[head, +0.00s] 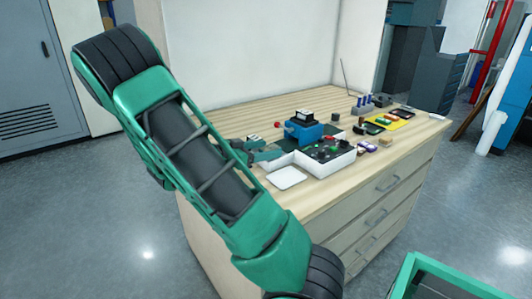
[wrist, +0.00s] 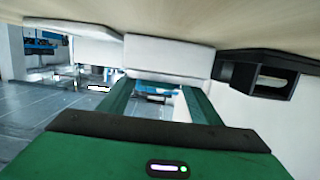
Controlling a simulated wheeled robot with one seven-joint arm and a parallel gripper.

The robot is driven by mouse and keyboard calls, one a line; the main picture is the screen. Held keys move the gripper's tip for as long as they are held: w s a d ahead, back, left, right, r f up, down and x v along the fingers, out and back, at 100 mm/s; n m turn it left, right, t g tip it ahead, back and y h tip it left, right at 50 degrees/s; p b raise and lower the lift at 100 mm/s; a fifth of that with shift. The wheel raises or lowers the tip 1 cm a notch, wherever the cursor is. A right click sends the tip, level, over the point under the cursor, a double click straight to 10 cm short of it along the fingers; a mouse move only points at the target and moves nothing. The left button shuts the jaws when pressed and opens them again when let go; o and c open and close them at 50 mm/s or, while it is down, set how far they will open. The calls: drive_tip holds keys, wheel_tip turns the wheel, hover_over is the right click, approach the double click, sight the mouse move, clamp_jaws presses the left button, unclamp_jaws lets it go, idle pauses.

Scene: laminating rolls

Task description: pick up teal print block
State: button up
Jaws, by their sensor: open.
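I cannot pick out the teal print block with certainty. A small block with a pale body and dark marks (head: 253,138) lies on the table just behind my gripper in the head view, but its colour is too small to tell. My gripper (head: 268,153) is low over the table, left of the white compartment tray (head: 343,161). In the wrist view my gripper (wrist: 155,84) has its two green fingers apart. A pale, box-like surface (wrist: 168,55) stands beyond the fingertips. I see no block held between them.
A blue device (head: 303,133) with a black-and-white top stands behind the tray. A white plate (head: 286,177) lies in front. A red ball (head: 277,124) lies to the left. A yellow mat (head: 390,122) with small coloured items is at the right. The table's left front is clear.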

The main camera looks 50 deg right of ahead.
drive_tip(key=shift+c, duration=0.2)
drive_tip(key=c, duration=1.1)
